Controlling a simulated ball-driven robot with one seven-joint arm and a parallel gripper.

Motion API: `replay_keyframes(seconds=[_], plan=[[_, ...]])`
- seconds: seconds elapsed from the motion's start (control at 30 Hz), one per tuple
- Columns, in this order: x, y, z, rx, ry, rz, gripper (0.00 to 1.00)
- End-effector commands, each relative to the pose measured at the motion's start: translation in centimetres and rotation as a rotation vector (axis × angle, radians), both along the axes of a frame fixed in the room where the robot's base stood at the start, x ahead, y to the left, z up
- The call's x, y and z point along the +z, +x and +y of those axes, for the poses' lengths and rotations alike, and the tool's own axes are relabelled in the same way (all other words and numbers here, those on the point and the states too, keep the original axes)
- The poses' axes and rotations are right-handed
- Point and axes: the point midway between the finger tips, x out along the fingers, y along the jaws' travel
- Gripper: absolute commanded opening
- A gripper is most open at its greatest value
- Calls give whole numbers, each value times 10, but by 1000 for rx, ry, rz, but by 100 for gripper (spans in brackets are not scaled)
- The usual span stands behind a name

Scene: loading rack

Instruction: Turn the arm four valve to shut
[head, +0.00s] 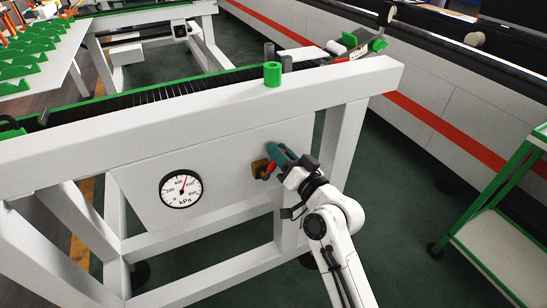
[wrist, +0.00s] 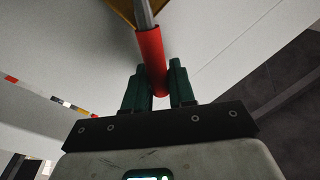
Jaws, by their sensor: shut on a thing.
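The valve has a brass-coloured body (head: 260,168) on the white panel, right of the pressure gauge (head: 181,189). Its red handle (wrist: 152,62) shows in the wrist view, running from a grey metal stem (wrist: 145,14) at the top down between my fingers. In the head view only a little red shows beside my gripper (head: 273,159). My gripper, with green fingers, also shows in the wrist view (wrist: 160,88); it is shut on the end of the red handle. The gauge needle points up, a little right of centre. The handle's exact angle on the valve is hard to tell.
The white frame beam (head: 200,115) runs above the panel, with a green cylinder (head: 272,74) on top. A white leg (head: 340,140) stands just behind my arm. A green-framed cart (head: 500,215) is at the right. Dark floor between is clear.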

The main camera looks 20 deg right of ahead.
Motion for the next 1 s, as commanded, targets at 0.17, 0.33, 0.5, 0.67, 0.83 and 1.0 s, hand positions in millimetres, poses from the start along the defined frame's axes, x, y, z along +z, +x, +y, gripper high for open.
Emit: replay_keyframes(seconds=[0.17, 0.33, 0.5, 0.67, 0.83, 1.0], plan=[[-11, 0, -12, -3, 167, 1, 0], [-19, 0, -20, -2, 328, 2, 0], [-29, 0, -27, -3, 490, 3, 0], [-38, -1, -31, -4, 636, 2, 0], [-48, 0, -34, -3, 773, 2, 0], [-55, 0, -35, -3, 879, 2, 0]])
